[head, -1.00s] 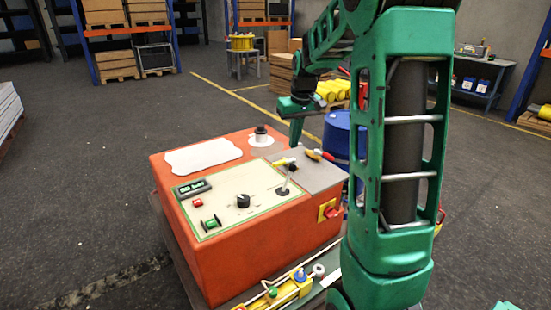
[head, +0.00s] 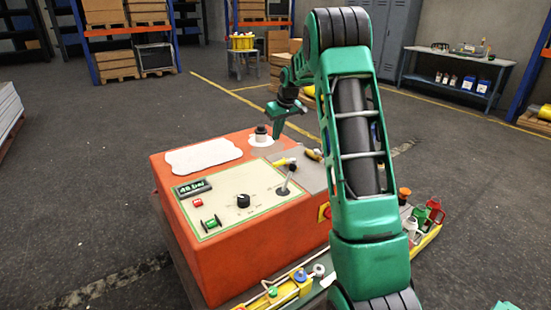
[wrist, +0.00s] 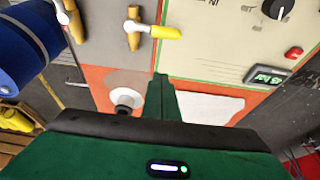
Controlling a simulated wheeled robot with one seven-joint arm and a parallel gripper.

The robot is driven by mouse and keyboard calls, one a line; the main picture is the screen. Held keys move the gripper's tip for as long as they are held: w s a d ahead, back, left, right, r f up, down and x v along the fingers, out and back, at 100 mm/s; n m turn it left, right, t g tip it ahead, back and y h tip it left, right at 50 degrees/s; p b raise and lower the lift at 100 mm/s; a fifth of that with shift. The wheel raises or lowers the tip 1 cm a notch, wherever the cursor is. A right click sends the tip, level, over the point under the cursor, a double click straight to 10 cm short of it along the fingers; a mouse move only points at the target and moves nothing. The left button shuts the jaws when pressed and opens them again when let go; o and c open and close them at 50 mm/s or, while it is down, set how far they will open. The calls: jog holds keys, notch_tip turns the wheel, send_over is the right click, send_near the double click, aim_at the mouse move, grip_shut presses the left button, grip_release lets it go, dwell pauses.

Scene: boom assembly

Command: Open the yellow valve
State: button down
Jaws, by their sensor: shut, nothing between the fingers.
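The yellow valve (head: 284,161) is on the grey plate on top of the orange control box (head: 240,265). In the wrist view its yellow handle (wrist: 165,32) points sideways to the right from a brass body. A second brass valve (wrist: 74,24) with a yellowish part stands left of it, partly cut off; in the head view it (head: 314,154) is partly behind my arm. My gripper (head: 277,133) is shut and empty, above the back of the box near the black-topped white knob. In the wrist view its fingertips (wrist: 160,79) are apart from the yellow valve.
The box top also carries a black-topped white knob (head: 261,135), a black lever (head: 287,178), a black dial (head: 243,200), buttons and a digital display (head: 193,189). A blue barrel (wrist: 30,45) stands close by. Colored parts (head: 428,213) lie at the right.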

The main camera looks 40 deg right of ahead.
aim_at(284, 163)
jog(key=x, duration=0.9)
jog(key=shift+f, duration=0.3)
jog(key=shift+s+f, duration=0.15)
jog(key=shift+f, duration=0.15)
jog(key=shift+s+f, duration=0.2)
jog(key=shift+s, duration=1.5)
jog(key=shift+a, duration=0.1)
